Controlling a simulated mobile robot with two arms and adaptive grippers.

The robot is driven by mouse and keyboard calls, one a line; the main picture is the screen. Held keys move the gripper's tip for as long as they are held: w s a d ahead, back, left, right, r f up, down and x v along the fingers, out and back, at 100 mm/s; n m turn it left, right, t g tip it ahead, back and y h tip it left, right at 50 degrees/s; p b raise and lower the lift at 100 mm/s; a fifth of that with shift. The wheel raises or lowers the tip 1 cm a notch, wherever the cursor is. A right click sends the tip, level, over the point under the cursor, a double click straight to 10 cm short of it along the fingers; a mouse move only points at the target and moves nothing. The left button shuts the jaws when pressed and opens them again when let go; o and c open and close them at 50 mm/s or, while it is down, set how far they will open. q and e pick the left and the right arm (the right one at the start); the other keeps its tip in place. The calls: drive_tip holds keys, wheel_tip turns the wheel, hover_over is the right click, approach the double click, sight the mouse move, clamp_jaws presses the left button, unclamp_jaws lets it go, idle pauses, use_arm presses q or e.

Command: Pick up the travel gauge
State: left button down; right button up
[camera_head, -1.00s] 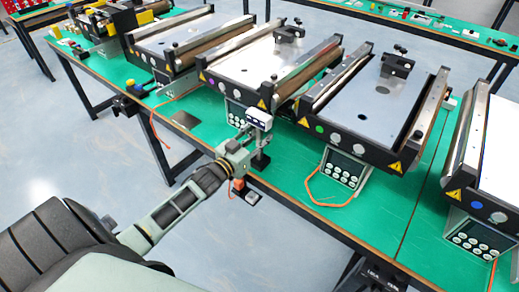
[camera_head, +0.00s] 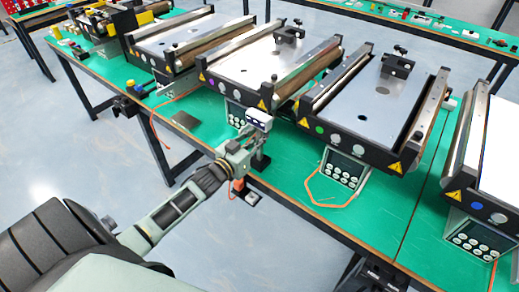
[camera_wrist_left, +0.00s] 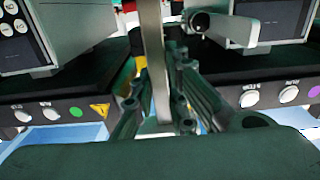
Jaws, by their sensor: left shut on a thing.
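The travel gauge (camera_head: 259,120) has a pale head on an upright stand, near the front edge of the green bench. My left gripper (camera_head: 246,151) is at its post, below the head, and partly covers it. In the left wrist view, the gauge's upright metal post (camera_wrist_left: 154,62) runs between the dark fingers of my left gripper (camera_wrist_left: 165,112), which are shut on it. A short metal cylinder sticks out sideways beside the post in that view. I cannot tell whether the gauge's foot touches the bench. My right gripper does not show.
Several mini conveyors stand in a row on the green bench (camera_head: 285,172), each with a button panel at its front. An orange cable (camera_head: 325,203) loops on the bench to the right of the gauge. A dark flat plate (camera_head: 185,120) lies to its left.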

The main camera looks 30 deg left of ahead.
use_arm(q)
drive_tip(key=shift+w+r, duration=0.1)
drive_tip(key=shift+r, duration=0.25)
